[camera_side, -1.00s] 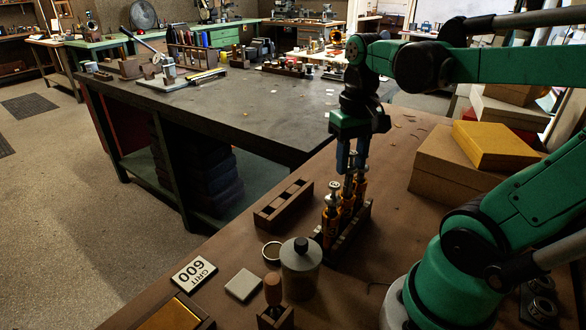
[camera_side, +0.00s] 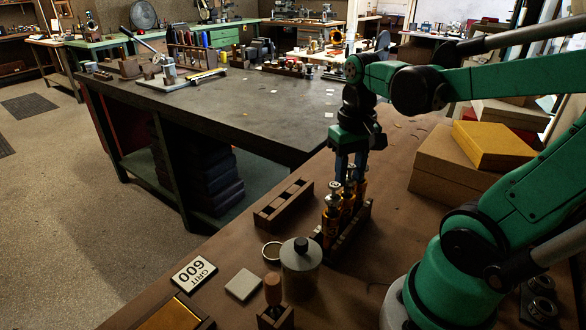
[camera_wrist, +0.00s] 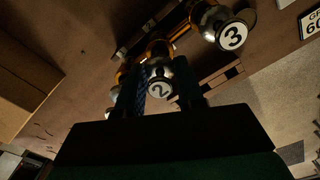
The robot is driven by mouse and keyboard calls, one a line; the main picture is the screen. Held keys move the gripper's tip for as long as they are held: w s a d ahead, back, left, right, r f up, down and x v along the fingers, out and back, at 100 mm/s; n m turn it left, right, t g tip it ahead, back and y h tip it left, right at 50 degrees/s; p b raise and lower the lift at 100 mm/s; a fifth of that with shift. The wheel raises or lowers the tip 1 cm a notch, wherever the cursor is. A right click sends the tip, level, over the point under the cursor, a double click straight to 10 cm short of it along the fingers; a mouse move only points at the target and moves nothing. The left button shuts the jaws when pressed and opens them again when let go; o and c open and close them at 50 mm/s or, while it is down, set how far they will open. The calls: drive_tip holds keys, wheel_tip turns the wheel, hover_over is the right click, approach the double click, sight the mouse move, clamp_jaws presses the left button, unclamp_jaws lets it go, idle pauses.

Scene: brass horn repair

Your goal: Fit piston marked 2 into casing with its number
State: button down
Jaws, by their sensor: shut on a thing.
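My gripper (camera_side: 350,176) is lowered over the row of brass casings (camera_side: 331,218) in a dark wooden holder. Its two blue fingers are shut on the piston marked 2 (camera_wrist: 159,88), whose white numbered cap shows between them in the wrist view. A brass casing (camera_wrist: 157,49) lies close beyond that piston. Whether the piston's lower end is inside it, I cannot tell. The piston marked 3 (camera_wrist: 233,36) stands in the neighbouring casing, and a silver top (camera_side: 334,187) shows at the near end of the row. The third position is partly hidden by my fingers.
An empty slotted wooden rack (camera_side: 283,203) is left of the casings. A lidded grey pot (camera_side: 300,268), a ring (camera_side: 271,251), a pale square block (camera_side: 243,285) and a grit 600 block (camera_side: 194,272) are nearer. Cardboard boxes (camera_side: 460,168) stand to the right.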

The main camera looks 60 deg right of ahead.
drive_tip(key=shift+f, duration=0.3)
drive_tip(key=shift+c, duration=0.8)
unclamp_jaws()
drive_tip(key=shift+r, duration=0.1)
drive_tip(key=shift+r, duration=3.4)
